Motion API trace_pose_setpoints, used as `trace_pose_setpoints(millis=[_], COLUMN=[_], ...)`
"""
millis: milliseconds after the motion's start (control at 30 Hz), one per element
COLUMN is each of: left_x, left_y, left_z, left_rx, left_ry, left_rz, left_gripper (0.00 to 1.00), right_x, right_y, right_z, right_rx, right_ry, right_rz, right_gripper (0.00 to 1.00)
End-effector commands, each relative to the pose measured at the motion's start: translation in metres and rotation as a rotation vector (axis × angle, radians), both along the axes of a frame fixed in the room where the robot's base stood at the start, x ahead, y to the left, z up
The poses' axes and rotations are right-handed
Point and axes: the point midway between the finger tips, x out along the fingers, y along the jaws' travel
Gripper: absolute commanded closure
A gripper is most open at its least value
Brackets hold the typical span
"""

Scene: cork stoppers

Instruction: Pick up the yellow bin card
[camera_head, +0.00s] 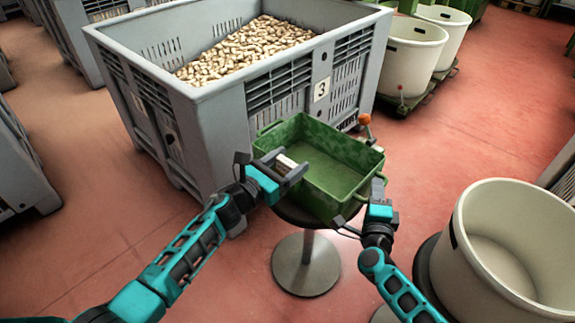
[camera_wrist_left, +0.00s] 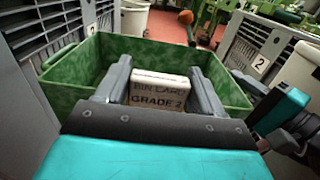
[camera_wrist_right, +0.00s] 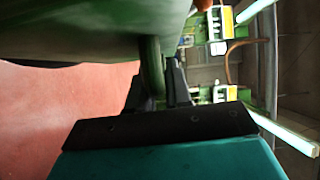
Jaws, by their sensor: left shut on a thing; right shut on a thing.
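A small cream-white block-like card (camera_head: 287,161) shows between the fingers of my left gripper (camera_head: 289,167). In the left wrist view the card (camera_wrist_left: 160,88) reads "BIN CARD GRADE 2"; it looks pale, not clearly yellow. My left gripper is shut on it at the left side of a green crate (camera_head: 352,150). I cannot tell if the card touches the crate. My right gripper (camera_head: 379,186) is at the crate's right end. In the right wrist view it is shut on the crate's green handle (camera_wrist_right: 152,66).
The crate sits on a round stand (camera_head: 306,262). A large grey bin (camera_head: 220,130) marked 3, full of corks (camera_head: 245,48), stands behind. A cream tub (camera_head: 505,245) is at the right. More tubs (camera_head: 412,55) stand at the back; red floor is open between.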

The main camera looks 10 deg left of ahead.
Motion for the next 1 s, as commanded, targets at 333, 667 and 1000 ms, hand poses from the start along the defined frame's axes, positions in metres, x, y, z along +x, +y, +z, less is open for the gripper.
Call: trace_pose_setpoints(millis=[333,667,1000], left_x=[0.0,0.001,0.0], left_y=[0.0,0.0,0.0], left_z=[0.053,0.092,0.098], left_rx=[0.006,0.002,-0.002], left_ry=[-0.009,-0.007,-0.001], left_rz=[-0.004,-0.002,0.0], left_gripper=[0.62,0.62,0.62], right_x=[-0.001,-0.001,-0.001], right_y=[-0.001,-0.001,-0.001], right_z=[-0.003,-0.003,-0.003], right_rx=[-0.002,-0.002,-0.002], right_ry=[0.006,0.006,0.006], right_rz=[0.0,0.0,0.0], right_gripper=[1.0,1.0,1.0])
